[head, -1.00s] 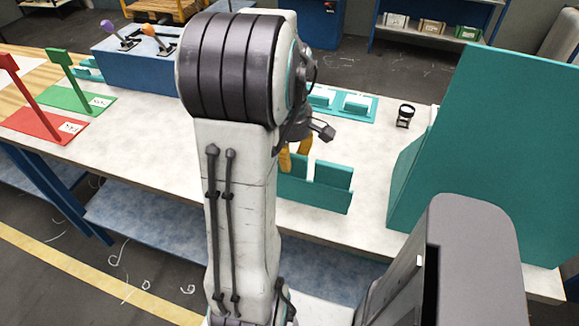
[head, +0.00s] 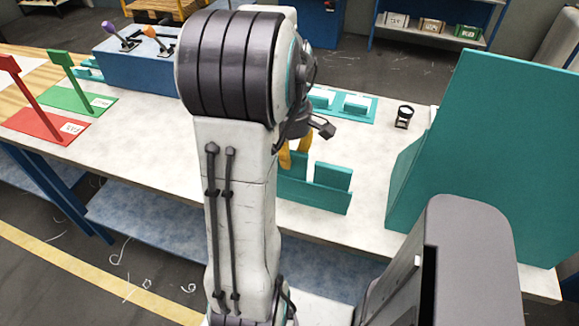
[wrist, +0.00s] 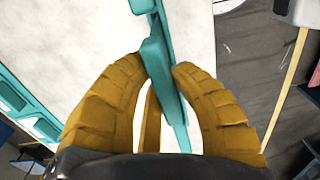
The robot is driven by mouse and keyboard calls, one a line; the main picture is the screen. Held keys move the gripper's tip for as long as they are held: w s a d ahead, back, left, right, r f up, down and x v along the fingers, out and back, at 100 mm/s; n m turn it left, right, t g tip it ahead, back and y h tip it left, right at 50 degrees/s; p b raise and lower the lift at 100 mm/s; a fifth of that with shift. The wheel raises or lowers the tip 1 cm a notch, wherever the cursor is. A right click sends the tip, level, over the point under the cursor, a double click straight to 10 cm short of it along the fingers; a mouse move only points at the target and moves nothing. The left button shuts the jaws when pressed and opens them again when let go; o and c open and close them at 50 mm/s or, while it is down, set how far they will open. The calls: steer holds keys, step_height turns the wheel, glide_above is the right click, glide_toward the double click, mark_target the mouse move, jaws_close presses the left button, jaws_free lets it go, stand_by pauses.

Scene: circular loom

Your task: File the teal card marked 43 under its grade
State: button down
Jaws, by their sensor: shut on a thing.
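My gripper (wrist: 163,68) has its two yellow fingers shut on an upright teal card (wrist: 157,60) in the wrist view. No number shows on the card from these angles. In the head view my gripper (head: 293,155) is partly hidden behind my arm, at the left part of a low teal rack (head: 312,196) near the table's front edge. Another teal upright (head: 332,176) stands in the rack to the right of the gripper. In the wrist view the rack (wrist: 181,125) runs past the fingers. I cannot tell whether the held card is clear of the rack.
A teal tray (head: 367,117) with small teal blocks lies behind the rack. A magnifier (head: 404,116) stands to its right, and a large teal slanted panel (head: 490,150) fills the right. Red (head: 45,127) and green (head: 85,103) stands and a blue lever box (head: 135,67) are left.

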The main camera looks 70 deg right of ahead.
steer(key=shift+r+p, duration=2.6)
steer(key=shift+r, duration=0.55)
